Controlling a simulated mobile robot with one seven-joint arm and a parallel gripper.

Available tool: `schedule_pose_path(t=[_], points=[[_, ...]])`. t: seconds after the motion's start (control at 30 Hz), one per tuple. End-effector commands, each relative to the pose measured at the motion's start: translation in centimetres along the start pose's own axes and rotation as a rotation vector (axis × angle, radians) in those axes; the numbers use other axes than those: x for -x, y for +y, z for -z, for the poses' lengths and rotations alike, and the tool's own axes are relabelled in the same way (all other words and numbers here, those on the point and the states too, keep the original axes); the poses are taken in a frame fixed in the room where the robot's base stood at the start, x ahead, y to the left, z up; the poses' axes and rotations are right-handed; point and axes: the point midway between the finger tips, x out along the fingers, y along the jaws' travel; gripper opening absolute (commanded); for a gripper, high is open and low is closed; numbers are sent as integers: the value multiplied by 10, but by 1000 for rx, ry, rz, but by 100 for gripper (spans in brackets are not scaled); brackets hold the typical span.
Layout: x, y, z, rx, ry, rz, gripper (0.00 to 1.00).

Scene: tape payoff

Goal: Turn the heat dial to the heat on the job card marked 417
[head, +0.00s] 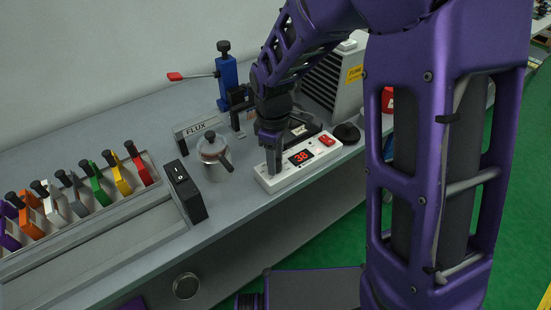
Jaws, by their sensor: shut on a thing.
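A white heat unit (322,161) sits near the front edge of the grey bench. Its display (301,157) shows red digits that look like 38. A red rocker switch (327,140) is on its right side. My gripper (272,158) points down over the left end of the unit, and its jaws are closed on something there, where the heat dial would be. The dial itself is hidden by the fingers, so its pointer and marks cannot be read. No job card marked 417 can be made out in this view.
A black switch box (186,190) and a rack of coloured-handled tools (75,218) are further left. A blue stand (227,80) is behind. A black round piece (346,133) sits right.

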Motion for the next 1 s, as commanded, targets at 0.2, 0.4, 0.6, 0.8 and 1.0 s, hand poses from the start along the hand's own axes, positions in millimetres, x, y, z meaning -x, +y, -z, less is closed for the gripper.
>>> schedule_pose_path(t=[0.2,0.4,0.6,0.8,1.0], points=[[1,1,1,-203,-10,-3,0],[1,0,1,-393,-22,-2,0],[1,1,2,-582,-32,-3,0],[1,1,2,-772,-44,-3,0],[2,1,2,-963,-54,-2,0]])
